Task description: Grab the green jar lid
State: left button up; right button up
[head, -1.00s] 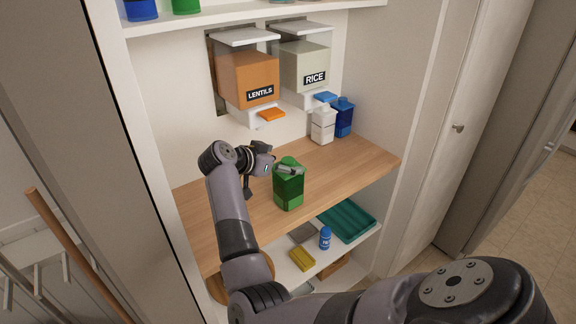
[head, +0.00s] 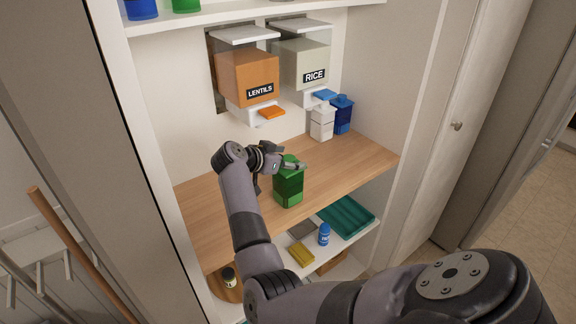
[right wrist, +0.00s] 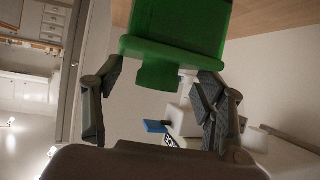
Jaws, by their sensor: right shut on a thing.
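A green jar (head: 288,187) stands on the wooden shelf, with its green lid (head: 291,161) at the top, partly hidden by my right gripper (head: 283,164). In the right wrist view the lid (right wrist: 172,50) shows at the top of the picture, with a knob pointing down. The two fingers of my right gripper (right wrist: 157,92) are on either side of the lid, and it is shut on the lid. Whether the lid is still seated on the jar I cannot tell. My left gripper is not in view.
A white jar (head: 322,122) and a blue jar (head: 342,114) stand behind to the right. The lentils dispenser (head: 247,78) and rice dispenser (head: 305,64) hang above. A teal tray (head: 346,218) lies on the lower shelf. The wooden shelf (head: 345,160) is bare right of the green jar.

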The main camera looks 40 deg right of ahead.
jog(key=shift+f, duration=0.1)
jog(key=c, duration=0.9)
jog(key=shift+a, duration=0.1)
